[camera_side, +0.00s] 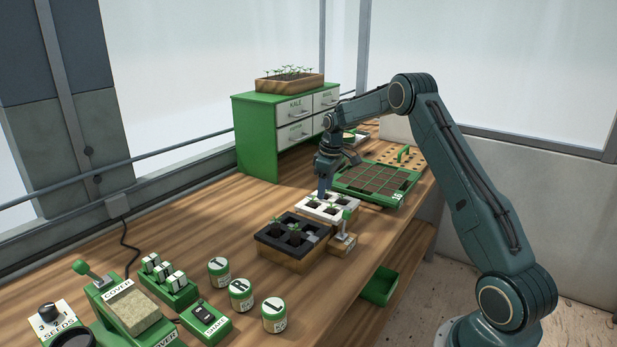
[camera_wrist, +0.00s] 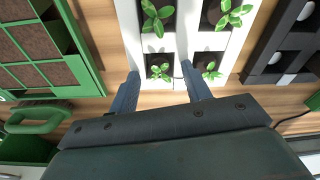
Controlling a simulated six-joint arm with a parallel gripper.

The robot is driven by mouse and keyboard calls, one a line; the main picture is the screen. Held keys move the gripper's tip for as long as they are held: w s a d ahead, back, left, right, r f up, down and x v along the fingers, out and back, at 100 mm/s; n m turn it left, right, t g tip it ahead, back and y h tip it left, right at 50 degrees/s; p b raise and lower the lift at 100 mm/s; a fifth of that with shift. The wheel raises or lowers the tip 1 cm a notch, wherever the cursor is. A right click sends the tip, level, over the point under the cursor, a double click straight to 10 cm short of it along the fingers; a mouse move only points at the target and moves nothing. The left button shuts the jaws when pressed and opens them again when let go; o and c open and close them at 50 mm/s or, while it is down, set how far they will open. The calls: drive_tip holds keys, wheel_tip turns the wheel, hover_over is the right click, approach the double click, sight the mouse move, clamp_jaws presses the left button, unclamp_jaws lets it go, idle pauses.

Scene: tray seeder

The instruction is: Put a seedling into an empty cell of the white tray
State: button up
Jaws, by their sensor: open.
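The white tray (camera_side: 310,208) stands mid-bench beside the black tray (camera_side: 265,237). In the wrist view the white tray (camera_wrist: 186,38) shows several cells, each with a green seedling in dark soil; its far end is cut off. My gripper (camera_side: 325,192) points down at the white tray's back edge in the side view. In the wrist view my gripper (camera_wrist: 160,72) is open, its fingers on either side of the near left seedling (camera_wrist: 158,71). I cannot tell whether they touch it. The black tray (camera_wrist: 262,62) shows partly at right, with pale round spots in its cells; seedlings (camera_side: 296,228) show there in the side view.
A green tray of soil squares (camera_side: 345,190) lies behind the white tray. A small wooden block (camera_side: 342,244) stands in front. Green-lidded jars (camera_side: 241,293) and a cover box (camera_side: 130,305) are front left. A green drawer cabinet (camera_side: 255,135) stands behind. Bench left of the trays is clear.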

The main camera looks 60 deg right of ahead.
wheel_tip(320, 180, up, 14)
drive_tip(key=s, duration=0.1)
drive_tip(key=shift+s+d+f, duration=0.2)
drive_tip(key=shift+s, duration=0.1)
idle(0.8)
drive_tip(key=s+a+r+t, duration=0.1)
drive_tip(key=s+a+r, duration=0.3)
drive_tip(key=a, duration=0.3)
drive_tip(key=s+a+r+m, duration=0.1)
drive_tip(key=s+a+r, duration=0.25)
drive_tip(key=a, duration=0.35)
drive_tip(key=s+a+r+t, duration=0.1)
drive_tip(key=s+a+r, duration=0.35)
drive_tip(key=a, duration=0.25)
drive_tip(key=s+a+f+t, duration=0.1)
drive_tip(key=s+a+f, duration=0.2)
drive_tip(key=s, duration=0.6)
drive_tip(key=s+a+f+m+t, duration=0.1)
drive_tip(key=s+a+f, duration=0.3)
drive_tip(key=s, duration=0.6)
drive_tip(key=shift+s+a+f, duration=0.15)
drive_tip(key=shift+s+a, duration=0.1)
drive_tip(key=shift+a, duration=1)
